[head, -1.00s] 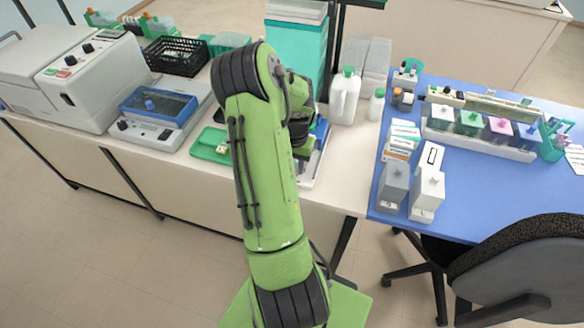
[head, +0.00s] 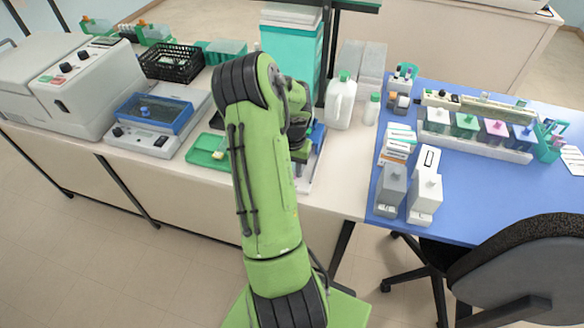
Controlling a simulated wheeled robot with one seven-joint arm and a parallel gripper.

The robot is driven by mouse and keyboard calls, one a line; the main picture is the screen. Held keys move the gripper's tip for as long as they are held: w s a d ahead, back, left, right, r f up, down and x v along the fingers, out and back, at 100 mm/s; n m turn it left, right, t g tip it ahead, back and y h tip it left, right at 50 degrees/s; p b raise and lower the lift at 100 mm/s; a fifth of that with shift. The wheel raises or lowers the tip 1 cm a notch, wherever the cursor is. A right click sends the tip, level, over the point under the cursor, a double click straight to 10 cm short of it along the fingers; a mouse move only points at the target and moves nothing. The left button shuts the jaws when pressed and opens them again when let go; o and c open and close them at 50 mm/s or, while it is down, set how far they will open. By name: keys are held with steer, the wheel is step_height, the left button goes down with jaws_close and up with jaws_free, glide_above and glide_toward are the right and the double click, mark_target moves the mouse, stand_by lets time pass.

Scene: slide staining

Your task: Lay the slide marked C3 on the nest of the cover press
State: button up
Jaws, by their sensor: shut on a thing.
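My arm reaches up the middle of the head view and bends down over the bench. Its wrist shows just right of the upper arm, above a device with blue and white parts (head: 316,150) that is mostly hidden; I cannot tell whether this is the cover press. My gripper's fingers and whatever is between them are hidden behind the arm. No slide marked C3 can be made out, and no nest is visible. A green tray (head: 203,153) with a small pale item on it lies left of the arm.
A grey machine with a blue-rimmed basin (head: 155,112) stands left on the bench. A black basket (head: 172,62) is behind it. White bottles (head: 340,103) stand right of the wrist. The blue table (head: 470,180) holds staining jars, slide cards and dispensers; a chair (head: 520,270) is in front.

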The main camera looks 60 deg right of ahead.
steer(key=shift+s+a+f, duration=0.1)
steer(key=shift+a+f, duration=0.25)
steer(key=shift+f, duration=0.1)
steer(key=o, duration=1)
steer(key=shift+o, duration=0.6)
steer(key=shift+r, duration=0.15)
step_height(320, 180, up, 16)
steer(key=p, duration=0.1)
steer(key=shift+d+r+p, duration=0.15)
steer(key=shift+d+p, duration=0.05)
steer(key=shift+p, duration=0.15)
